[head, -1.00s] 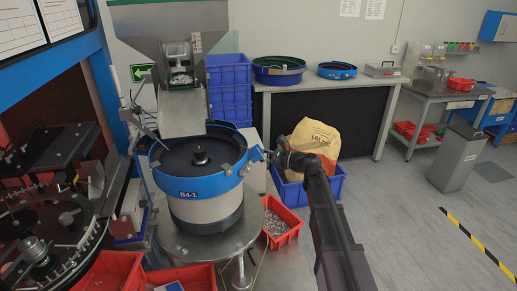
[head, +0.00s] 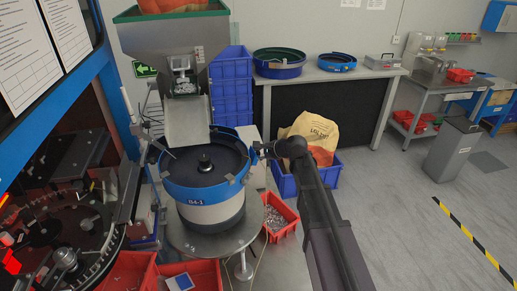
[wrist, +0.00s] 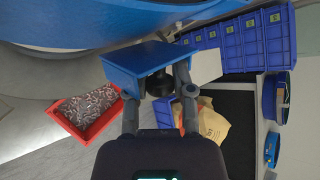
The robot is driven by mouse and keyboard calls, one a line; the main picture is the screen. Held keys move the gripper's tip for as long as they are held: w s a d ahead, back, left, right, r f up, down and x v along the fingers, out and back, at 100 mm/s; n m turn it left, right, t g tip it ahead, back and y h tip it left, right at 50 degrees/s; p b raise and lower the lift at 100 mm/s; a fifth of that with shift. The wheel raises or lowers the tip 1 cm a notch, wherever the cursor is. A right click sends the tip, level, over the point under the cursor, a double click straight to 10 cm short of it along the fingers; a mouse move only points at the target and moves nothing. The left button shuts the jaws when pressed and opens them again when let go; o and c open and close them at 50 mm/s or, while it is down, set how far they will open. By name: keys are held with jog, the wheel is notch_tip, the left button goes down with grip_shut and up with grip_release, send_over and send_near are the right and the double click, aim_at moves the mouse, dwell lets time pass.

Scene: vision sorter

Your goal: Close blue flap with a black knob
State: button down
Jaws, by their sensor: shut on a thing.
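The blue flap (wrist: 150,62) juts out from the side of the blue bowl (wrist: 110,18) in the wrist view. Its black knob (wrist: 158,84) sits between the fingers of my gripper (wrist: 160,90), which is shut on it. The fingers partly hide the knob and the flap's lower edge. In the head view, my gripper (head: 266,150) is at the right rim of the round bowl feeder (head: 187,196), marked B4-1. The flap and knob are too small to make out clearly there.
A red bin of small metal parts (head: 281,218) lies below my arm. A blue crate with a yellow sack (head: 315,128) stands just behind the arm. Stacked blue crates (head: 230,88) and a bench (head: 335,74) are farther back.

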jog(key=shift+s+a+r+n+t+h+p, duration=0.25)
jog(key=shift+n+h+p, duration=0.2)
jog(key=shift+h+p, duration=0.35)
jog(key=shift+s+a+r+n+t+h+p, duration=0.1)
jog(key=shift+a+r+n+t+h+p, duration=0.25)
jog(key=shift+h+p, duration=0.4)
jog(key=shift+f, duration=0.1)
jog(key=shift+c, duration=2.3)
grip_release()
jog(key=shift+w+d+f+b, duration=0.1)
jog(key=shift+b, duration=0.2)
